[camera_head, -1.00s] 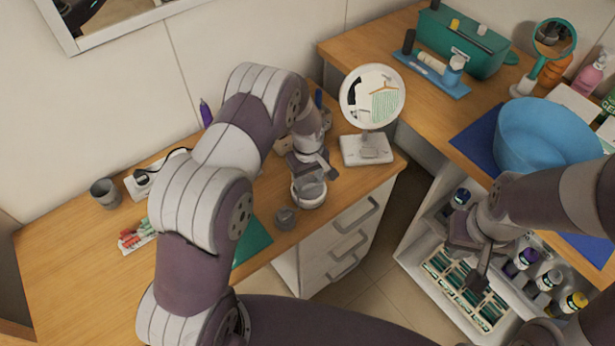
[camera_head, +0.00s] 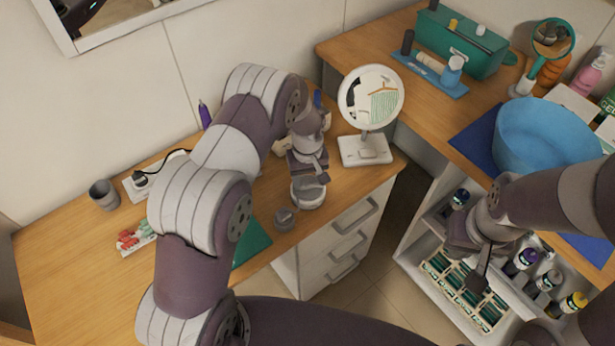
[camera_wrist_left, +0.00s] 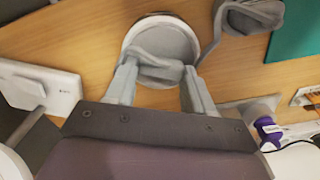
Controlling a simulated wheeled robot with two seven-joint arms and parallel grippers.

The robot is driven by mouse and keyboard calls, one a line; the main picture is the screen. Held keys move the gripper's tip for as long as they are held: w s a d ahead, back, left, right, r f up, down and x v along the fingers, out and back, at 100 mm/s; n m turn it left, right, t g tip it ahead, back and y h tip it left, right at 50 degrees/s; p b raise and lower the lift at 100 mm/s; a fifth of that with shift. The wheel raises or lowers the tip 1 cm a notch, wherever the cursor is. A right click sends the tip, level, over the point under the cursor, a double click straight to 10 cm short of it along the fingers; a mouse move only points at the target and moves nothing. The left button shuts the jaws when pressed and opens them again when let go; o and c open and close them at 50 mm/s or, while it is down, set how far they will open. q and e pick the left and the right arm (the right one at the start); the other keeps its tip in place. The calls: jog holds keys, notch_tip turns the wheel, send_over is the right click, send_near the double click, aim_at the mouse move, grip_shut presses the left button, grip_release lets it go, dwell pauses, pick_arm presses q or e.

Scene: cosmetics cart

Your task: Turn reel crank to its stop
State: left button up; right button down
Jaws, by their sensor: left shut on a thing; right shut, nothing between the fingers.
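The reel (camera_head: 308,197), a short round white body with a grey crank on top, stands near the front edge of the wooden desk. In the left wrist view the grey crank (camera_wrist_left: 160,52) lies across the reel's round top. My left gripper (camera_head: 312,176) is over the reel and shut on the crank; its two fingers (camera_wrist_left: 160,75) sit either side of the crank's near part. The exact contact is partly hidden in the head view. My right gripper (camera_head: 480,278) is shut and empty, in front of the open shelf at the right.
A round white mirror (camera_head: 371,97) on a white base is just behind to the right. A green mat (camera_head: 252,243) lies to the left. The desk's left part has free room.

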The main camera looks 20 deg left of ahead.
aim_at(307, 181)
pick_arm(q)
jog(key=shift+r, duration=0.1)
dwell(0.4)
jog(key=o, duration=1)
jog(key=shift+o, duration=0.2)
notch_tip(307, 181, up, 13)
jog(key=b, duration=0.1)
